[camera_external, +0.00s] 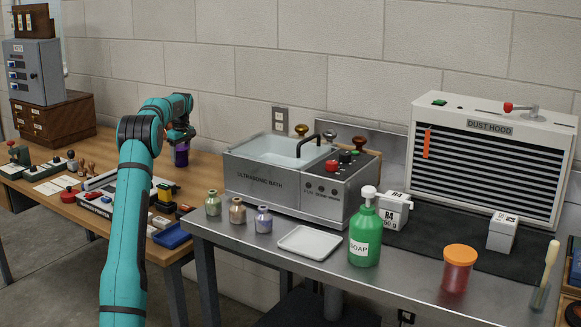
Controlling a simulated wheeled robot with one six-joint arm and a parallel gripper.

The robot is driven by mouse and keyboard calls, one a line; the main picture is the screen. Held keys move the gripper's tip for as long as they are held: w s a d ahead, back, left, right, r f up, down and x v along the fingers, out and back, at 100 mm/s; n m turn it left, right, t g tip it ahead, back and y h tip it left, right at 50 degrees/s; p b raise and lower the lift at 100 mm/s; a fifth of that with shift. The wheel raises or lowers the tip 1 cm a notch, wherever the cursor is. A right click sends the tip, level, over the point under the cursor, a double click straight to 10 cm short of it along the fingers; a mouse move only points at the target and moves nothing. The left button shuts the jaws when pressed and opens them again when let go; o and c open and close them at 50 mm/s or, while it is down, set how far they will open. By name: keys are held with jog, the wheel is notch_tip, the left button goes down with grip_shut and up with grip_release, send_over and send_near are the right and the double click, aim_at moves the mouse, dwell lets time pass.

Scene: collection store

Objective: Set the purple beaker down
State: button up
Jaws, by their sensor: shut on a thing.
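The purple beaker (181,155) is at the far end of my teal arm, over the right part of the wooden table (208,165). It looks upright. My gripper (181,141) is shut on its upper part, which is partly hidden by the gripper and wrist. I cannot tell whether the beaker's base touches the table or hangs just above it.
The ultrasonic bath (290,175) stands right of the beaker on the metal bench (350,285). Small bottles (237,211), a white tray (309,242) and a green soap bottle (364,236) stand in front. Stamps and tools crowd the wooden table's front. Some bare wood lies around the beaker.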

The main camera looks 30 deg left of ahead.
jog(key=o, duration=1)
jog(key=shift+r, duration=0.1)
jog(key=r, duration=0.4)
jog(key=d+r, duration=0.1)
jog(key=r, duration=0.7)
jog(key=shift+d, duration=0.25)
